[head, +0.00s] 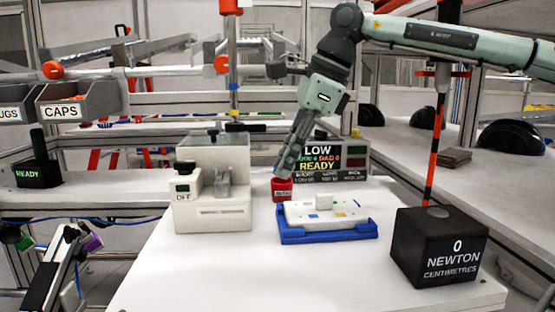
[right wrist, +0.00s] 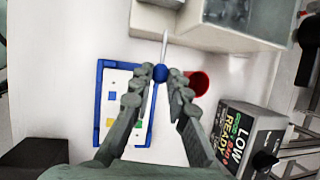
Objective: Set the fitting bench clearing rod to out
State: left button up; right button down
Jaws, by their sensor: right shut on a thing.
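My right gripper (head: 284,172) points down over the bench, just behind the white plate and above the red cup. In the right wrist view its fingertips (right wrist: 161,76) are closed around a blue ball (right wrist: 161,72). A thin pale rod (right wrist: 165,45) runs from the ball toward the beige machine; this looks like the clearing rod. I cannot tell whether its far end touches the machine. In the head view the fingers hide the rod. The beige machine (head: 212,212) stands on the fitting bench (head: 190,270), left of the gripper.
The red cup (head: 282,189) stands close by the gripper. A white plate (head: 320,213) with small coloured blocks lies in a blue tray (head: 328,238). A display box (head: 342,155) reads LOW and READY. A black NEWTON box (head: 438,246) stands right. The bench's front left is clear.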

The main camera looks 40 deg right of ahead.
jog(key=c, duration=1.5)
grip_release()
jog(key=shift+o, duration=0.2)
jog(key=v, duration=1.2)
jog(key=shift+w, duration=0.1)
